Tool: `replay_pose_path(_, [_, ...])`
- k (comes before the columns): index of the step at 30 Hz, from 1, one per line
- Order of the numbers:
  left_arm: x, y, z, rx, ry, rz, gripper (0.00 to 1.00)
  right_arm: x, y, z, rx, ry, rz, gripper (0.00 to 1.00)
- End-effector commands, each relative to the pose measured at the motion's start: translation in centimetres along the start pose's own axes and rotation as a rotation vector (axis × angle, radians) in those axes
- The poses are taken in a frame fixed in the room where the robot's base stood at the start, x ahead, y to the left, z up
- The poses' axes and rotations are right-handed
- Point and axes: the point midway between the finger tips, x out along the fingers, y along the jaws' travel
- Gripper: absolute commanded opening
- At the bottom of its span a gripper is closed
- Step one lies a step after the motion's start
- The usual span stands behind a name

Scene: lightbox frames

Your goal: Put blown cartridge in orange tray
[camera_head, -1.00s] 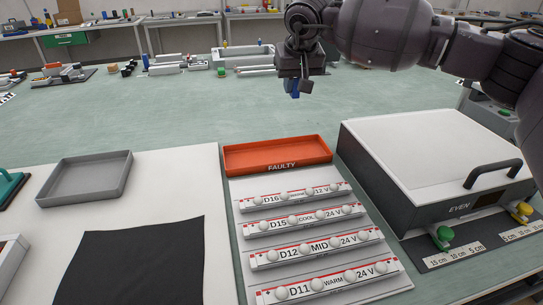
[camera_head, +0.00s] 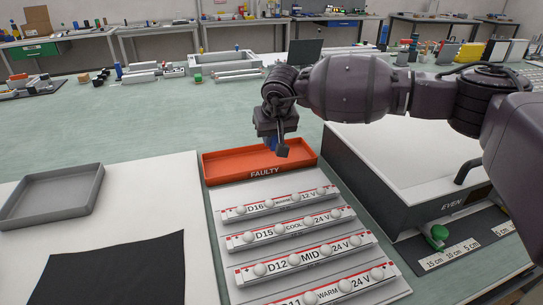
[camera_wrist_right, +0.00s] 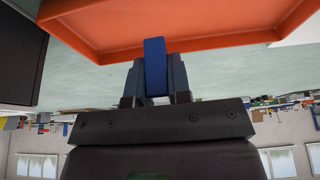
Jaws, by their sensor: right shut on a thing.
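The orange tray (camera_head: 225,172), marked FAULTY, lies behind the rows of lamp strips. It also shows across the top of the right wrist view (camera_wrist_right: 90,48). My right gripper (camera_head: 276,148) is shut on a small blue cartridge (camera_wrist_right: 155,66), which stands between the two fingers. In the head view the cartridge (camera_head: 270,143) is mostly hidden by the gripper. The gripper hangs over the back right part of the tray, and the cartridge appears to be above the tray floor. Whether it touches the tray cannot be told. My left gripper is not in view.
Several lamp strips (camera_head: 290,232) lie in front of the tray. A dark box with a white lid (camera_head: 400,150) stands close on the right. A grey tray (camera_head: 50,195) and a black cloth (camera_head: 115,268) are at the left.

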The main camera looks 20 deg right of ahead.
Motion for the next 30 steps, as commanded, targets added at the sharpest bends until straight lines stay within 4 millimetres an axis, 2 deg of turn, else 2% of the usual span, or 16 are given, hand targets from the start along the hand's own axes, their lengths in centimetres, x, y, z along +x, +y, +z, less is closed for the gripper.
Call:
replay_pose_path(5, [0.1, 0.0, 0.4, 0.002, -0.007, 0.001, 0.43, 1.3, 0.0, 0.6, 0.0, -0.003, 0.0, 0.0])
replay_pose_path(13, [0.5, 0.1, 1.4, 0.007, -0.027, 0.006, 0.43, 5.1, 0.0, 2.2, 0.0, -0.005, 0.0, 0.0])
replay_pose_path(26, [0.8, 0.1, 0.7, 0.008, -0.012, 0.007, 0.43, 5.5, 0.0, 2.3, 0.001, 0.0, 0.0, 0.0])
replay_pose_path(27, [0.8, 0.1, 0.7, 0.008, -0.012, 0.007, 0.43, 5.5, 0.0, 2.3, 0.001, 0.0, 0.0, 0.21])
replay_pose_path(30, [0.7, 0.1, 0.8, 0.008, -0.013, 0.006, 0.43, 5.5, 0.0, 2.3, 0.001, 0.0, 0.0, 0.37])
